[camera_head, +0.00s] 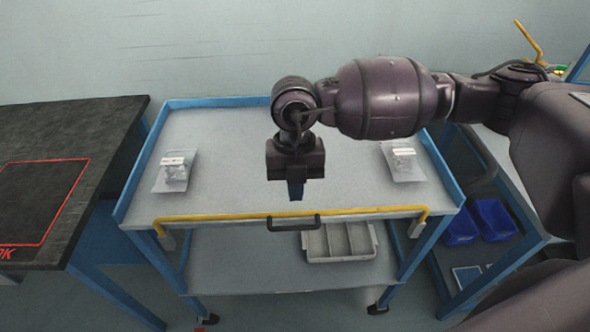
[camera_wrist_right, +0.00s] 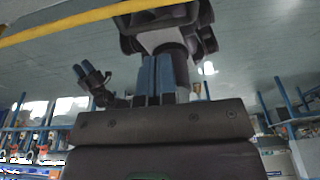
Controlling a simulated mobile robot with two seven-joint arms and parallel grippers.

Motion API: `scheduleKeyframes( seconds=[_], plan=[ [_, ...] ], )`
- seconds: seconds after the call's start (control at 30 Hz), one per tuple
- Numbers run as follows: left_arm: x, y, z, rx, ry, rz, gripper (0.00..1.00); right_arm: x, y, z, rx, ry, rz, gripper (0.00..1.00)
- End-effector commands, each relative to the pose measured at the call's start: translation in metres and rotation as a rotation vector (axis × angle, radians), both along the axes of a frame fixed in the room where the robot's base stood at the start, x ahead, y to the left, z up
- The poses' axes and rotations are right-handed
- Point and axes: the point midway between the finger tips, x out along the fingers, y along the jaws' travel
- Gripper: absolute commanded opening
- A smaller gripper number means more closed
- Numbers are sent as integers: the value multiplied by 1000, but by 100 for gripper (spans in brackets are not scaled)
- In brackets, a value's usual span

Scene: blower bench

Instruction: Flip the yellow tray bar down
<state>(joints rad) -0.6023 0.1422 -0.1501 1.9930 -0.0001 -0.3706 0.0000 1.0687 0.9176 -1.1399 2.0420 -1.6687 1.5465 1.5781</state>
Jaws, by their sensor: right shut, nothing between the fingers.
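The yellow tray bar (camera_head: 370,211) runs across the front edge of the blue-framed tray cart (camera_head: 225,185). Its ends bend down toward brackets at the front corners, and a black handle (camera_head: 294,223) sits at its middle. My right gripper (camera_head: 296,191) points down over the tray, behind the bar and apart from it, its blue fingers shut and empty. In the right wrist view the fingers (camera_wrist_right: 164,75) are together, and the yellow bar (camera_wrist_right: 85,20) crosses the upper left. What seems to be my left gripper (camera_wrist_right: 90,74) is small there; its jaws are unclear.
Clear packs lie on the tray at left (camera_head: 174,171) and right (camera_head: 403,162). A divided grey bin (camera_head: 340,242) sits on the lower shelf. A dark bench (camera_head: 60,140) stands at left, and blue bins (camera_head: 493,219) are at right. The tray middle is bare.

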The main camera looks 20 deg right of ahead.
Motion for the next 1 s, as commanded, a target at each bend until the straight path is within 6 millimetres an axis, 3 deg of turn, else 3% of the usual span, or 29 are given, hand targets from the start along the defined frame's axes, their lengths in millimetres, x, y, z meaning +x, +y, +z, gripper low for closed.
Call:
scheduleKeyframes(
  seconds=[0.2,0.4,1.0],
  plan=[
    [-1,0,-1,1,2,0,43,-8,2,-39,0,3,0,0],
    [2,-1,-2,1,-2,-2,43,-12,3,-62,1,3,0,0],
    [6,-1,-1,1,-10,-6,43,-14,4,-74,1,2,0,0]
  ],
)
